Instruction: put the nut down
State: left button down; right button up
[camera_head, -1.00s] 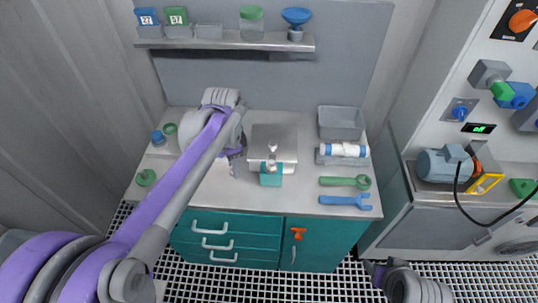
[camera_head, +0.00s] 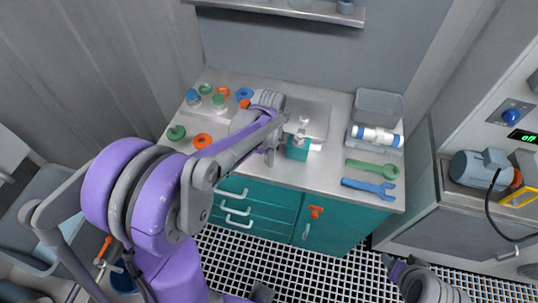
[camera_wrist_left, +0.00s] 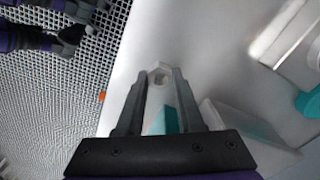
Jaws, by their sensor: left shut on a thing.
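My left gripper (camera_head: 270,155) is over the front part of the bench, just left of the teal block. In the head view the nut is too small to make out. My right arm shows only partly at the bottom of the head view; its fingers are not clear.
A teal block (camera_head: 297,152) stands just right of the gripper. Green (camera_head: 372,170) and blue (camera_head: 370,189) wrenches lie farther right, below a white cylinder (camera_head: 376,137) and a grey bin (camera_head: 378,108).

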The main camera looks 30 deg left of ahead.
pick_arm(q)
jog(key=shift+f, duration=0.2)
jog(key=c, duration=0.5)
grip_release()
jog(key=shift+c, duration=0.2)
jog(key=shift+r, duration=0.2)
jog(key=shift+r, duration=0.35)
notch_tip(320, 180, up, 11)
jog(key=s+d+f+n+t, duration=0.2)
jog(key=s+d+n, duration=0.1)
jog(key=s, duration=0.4)
jog(key=s+d+f+n+t, duration=0.3)
jog(key=s+n, duration=0.3)
jog(key=s, duration=0.1)
jog(key=shift+s+d+t+p, duration=0.25)
jog(key=shift+d+t+p, duration=0.1)
jog(key=shift+p, duration=0.1)
